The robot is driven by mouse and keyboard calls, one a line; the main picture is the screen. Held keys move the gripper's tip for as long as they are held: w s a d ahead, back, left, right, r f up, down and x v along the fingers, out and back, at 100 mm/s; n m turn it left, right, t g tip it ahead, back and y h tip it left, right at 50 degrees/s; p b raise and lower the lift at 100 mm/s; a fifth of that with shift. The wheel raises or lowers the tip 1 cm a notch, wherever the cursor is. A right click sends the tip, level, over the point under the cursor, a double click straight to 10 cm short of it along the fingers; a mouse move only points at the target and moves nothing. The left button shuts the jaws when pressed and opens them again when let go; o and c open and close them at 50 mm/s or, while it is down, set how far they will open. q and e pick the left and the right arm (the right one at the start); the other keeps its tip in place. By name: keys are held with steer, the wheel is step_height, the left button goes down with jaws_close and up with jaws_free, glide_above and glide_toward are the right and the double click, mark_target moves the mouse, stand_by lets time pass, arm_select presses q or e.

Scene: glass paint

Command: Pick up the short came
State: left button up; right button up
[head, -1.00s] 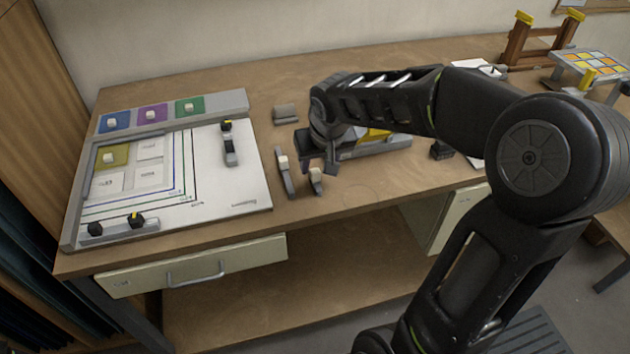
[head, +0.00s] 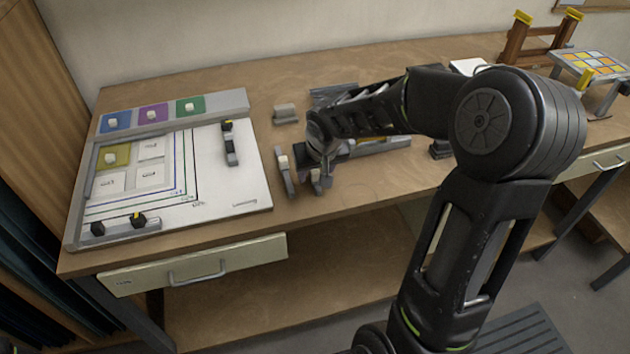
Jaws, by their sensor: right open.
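A short grey came with a pale grip block (head: 316,176) stands near the front of the bench, right of the board. My right gripper (head: 314,179) is open and down at this came, with its fingers around or right beside it; the hand hides part of it, so I cannot tell if they touch. A longer grey came with a pale block (head: 284,172) lies just to the left, close to the fingers. My left gripper is not in view.
The white board (head: 235,185) with coloured glass pieces and a grey L-shaped frame lies at the left. A small grey block (head: 285,113) sits behind the cames. Grey strips (head: 385,146) lie partly hidden behind my right arm. The bench front edge is close.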

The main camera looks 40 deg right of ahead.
steer(key=shift+c, duration=0.5)
jaws_close()
stand_by(0.3)
